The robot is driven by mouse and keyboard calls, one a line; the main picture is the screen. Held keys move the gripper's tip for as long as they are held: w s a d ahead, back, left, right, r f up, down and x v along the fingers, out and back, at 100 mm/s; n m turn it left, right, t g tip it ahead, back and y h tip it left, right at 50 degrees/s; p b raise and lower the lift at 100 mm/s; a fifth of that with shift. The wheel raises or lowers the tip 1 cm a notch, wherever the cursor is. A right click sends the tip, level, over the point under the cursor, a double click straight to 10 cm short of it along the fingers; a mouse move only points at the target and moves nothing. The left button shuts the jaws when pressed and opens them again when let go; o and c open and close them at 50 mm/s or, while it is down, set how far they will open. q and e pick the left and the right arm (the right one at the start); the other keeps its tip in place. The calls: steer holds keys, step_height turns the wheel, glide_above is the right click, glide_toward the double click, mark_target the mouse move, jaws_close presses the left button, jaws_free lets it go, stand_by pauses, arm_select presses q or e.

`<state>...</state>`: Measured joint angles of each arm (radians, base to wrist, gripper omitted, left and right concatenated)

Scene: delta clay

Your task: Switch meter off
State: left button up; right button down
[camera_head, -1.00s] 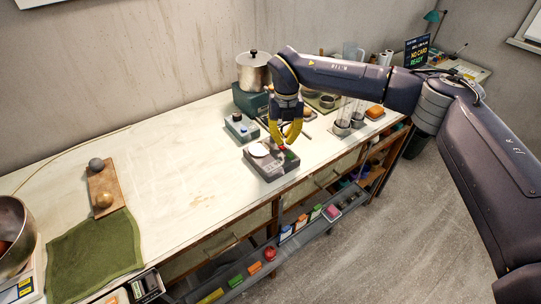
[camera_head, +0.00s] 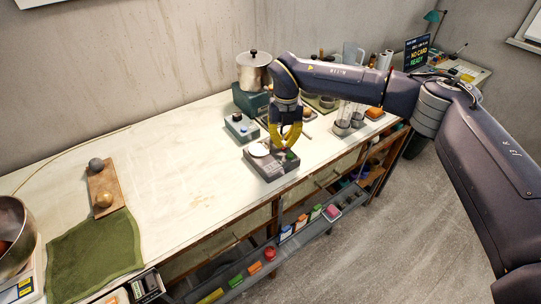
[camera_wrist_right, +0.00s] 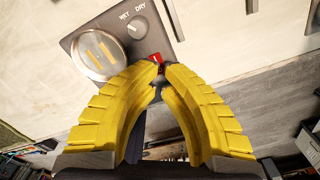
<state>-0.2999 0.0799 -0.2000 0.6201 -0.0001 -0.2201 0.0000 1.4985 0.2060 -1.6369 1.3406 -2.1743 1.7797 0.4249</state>
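The meter (camera_head: 270,170) is a grey box near the bench's front edge. In the right wrist view the meter (camera_wrist_right: 158,35) has a pan (camera_wrist_right: 100,52) with two brass-coloured strips, a knob (camera_wrist_right: 135,27) marked WET and DRY, and a small red switch (camera_wrist_right: 156,58). My right gripper (camera_head: 287,145) points down over the meter's right side. In the right wrist view its yellow fingertips (camera_wrist_right: 161,68) nearly meet right at the red switch, partly covering it; contact is unclear. My left gripper is not in view.
A blue-grey box (camera_head: 241,127) and a metal pot (camera_head: 254,70) stand behind the meter. Glass cylinders (camera_head: 346,120) stand to its right. A shelf rail (camera_head: 270,266) with coloured items runs below the bench front.

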mark_target(284, 148)
steer(key=shift+f, duration=1.6)
stand_by(0.8)
steer(key=shift+r, duration=3.6)
